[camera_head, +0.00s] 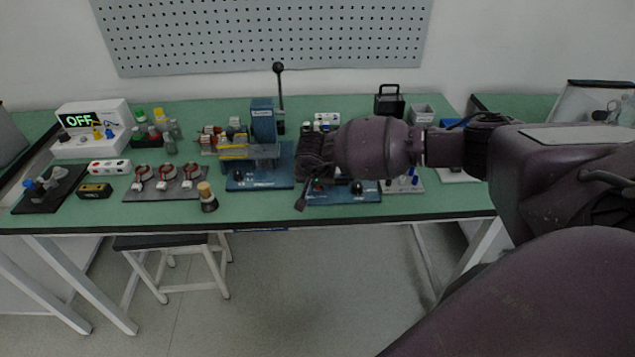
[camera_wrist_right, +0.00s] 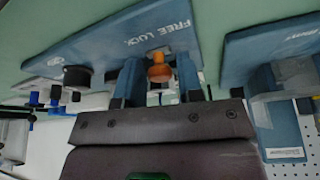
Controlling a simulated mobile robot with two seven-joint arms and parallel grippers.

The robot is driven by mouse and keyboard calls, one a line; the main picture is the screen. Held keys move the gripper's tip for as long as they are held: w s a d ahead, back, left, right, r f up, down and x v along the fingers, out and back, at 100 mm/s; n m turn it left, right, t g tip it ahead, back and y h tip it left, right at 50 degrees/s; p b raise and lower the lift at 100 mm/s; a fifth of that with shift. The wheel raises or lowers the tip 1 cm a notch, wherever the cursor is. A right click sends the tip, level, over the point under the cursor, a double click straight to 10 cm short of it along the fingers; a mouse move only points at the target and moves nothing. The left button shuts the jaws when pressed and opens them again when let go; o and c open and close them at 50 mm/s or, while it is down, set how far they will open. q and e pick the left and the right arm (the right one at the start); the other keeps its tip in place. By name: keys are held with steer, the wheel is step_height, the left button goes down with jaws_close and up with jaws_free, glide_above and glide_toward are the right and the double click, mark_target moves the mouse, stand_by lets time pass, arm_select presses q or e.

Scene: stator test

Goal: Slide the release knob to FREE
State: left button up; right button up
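The release knob (camera_wrist_right: 159,68) is orange and stands on a blue base plate (camera_wrist_right: 140,30) lettered FREE and LOCK in the right wrist view. It sits below the lettering in that picture; I cannot tell which word it lines up with. My right gripper (camera_wrist_right: 158,82) is open, with one finger on each side of the knob and a visible gap to it. In the head view my right gripper (camera_head: 310,185) is over the blue plate (camera_head: 340,197) and hides the release knob. My left gripper is not in view.
A blue press with a lever (camera_head: 263,120) stands to the left. The table's front edge is close to the plate.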

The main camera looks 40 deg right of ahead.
jaws_close()
steer(key=shift+w+a+f+b, duration=0.1)
steer(key=shift+w+a+b, duration=0.4)
steer(key=shift+a, duration=0.4)
steer(key=shift+w+a, duration=0.1)
steer(key=shift+a, duration=0.1)
steer(key=shift+c, duration=0.5)
jaws_free()
steer(key=o, duration=0.4)
steer(key=shift+w, duration=0.1)
steer(key=shift+o, duration=0.2)
steer(key=shift+a+r, duration=0.1)
steer(key=shift+r, duration=0.55)
steer(key=p+v, duration=0.1)
steer(key=v, duration=0.8)
steer(key=shift+s+r, duration=0.25)
steer(key=shift+r, duration=0.05)
steer(key=shift+a, duration=0.15)
